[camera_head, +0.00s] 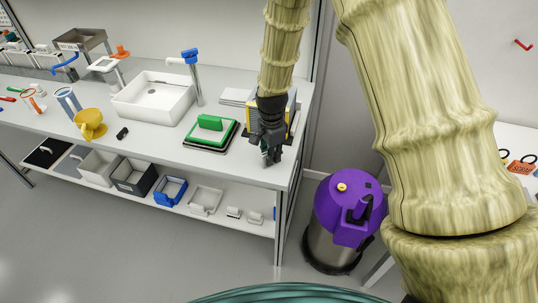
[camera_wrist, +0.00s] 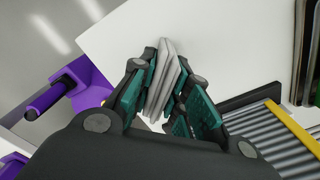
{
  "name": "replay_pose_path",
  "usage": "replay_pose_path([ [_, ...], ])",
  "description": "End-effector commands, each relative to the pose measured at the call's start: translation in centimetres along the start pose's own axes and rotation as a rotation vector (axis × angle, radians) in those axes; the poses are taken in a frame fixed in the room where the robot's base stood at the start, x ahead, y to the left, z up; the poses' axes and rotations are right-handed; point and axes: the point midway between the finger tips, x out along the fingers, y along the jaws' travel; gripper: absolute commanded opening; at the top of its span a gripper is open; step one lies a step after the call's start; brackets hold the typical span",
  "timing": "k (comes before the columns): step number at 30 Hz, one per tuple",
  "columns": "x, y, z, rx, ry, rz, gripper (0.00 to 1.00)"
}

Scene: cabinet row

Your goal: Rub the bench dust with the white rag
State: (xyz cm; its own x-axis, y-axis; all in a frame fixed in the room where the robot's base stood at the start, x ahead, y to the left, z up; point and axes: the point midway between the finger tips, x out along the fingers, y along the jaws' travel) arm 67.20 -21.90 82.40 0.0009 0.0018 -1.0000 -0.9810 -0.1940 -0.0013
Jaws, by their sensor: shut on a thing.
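My gripper (camera_head: 270,154) is at the right end of the white bench (camera_head: 165,155), pointing down close to its top. In the wrist view my gripper (camera_wrist: 166,88) is shut on the white rag (camera_wrist: 166,66). The rag is a folded, pale grey-white bundle standing up between the green-padded fingers. In the head view the fingers hide most or all of it. I cannot tell whether the rag touches the bench (camera_wrist: 225,40). I cannot make out any dust on the bench top in either view.
Left of my gripper lies a green-topped block on a dark-edged tray (camera_head: 210,133). A ribbed grey thing with a yellow edge (camera_wrist: 270,130) stands close beside the fingers. A sink (camera_head: 153,98) is farther left. A purple-topped canister (camera_head: 345,215) stands on the floor beyond the bench's right end.

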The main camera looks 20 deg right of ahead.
Motion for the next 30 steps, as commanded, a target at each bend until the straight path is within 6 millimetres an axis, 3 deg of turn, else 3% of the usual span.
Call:
replay_pose_path([
  [5, 0.1, 0.2, -1.0, -0.005, 0.0, -0.001, 0.0],
  [7, 0.6, 0.2, -0.9, -0.006, 0.0, -0.003, 0.0],
  [9, -0.5, 0.1, -0.6, -0.003, 0.001, -0.002, 0.0],
  [13, -0.5, 0.1, -0.3, 0.006, 0.001, -0.002, 0.0],
  [20, 0.1, -0.1, 0.8, 0.015, 0.0, 0.001, 0.0],
  [24, -2.6, -0.3, 1.0, 0.014, 0.001, -0.004, 0.0],
  [30, -4.2, -0.3, 1.1, 0.012, 0.001, -0.001, 0.0],
])
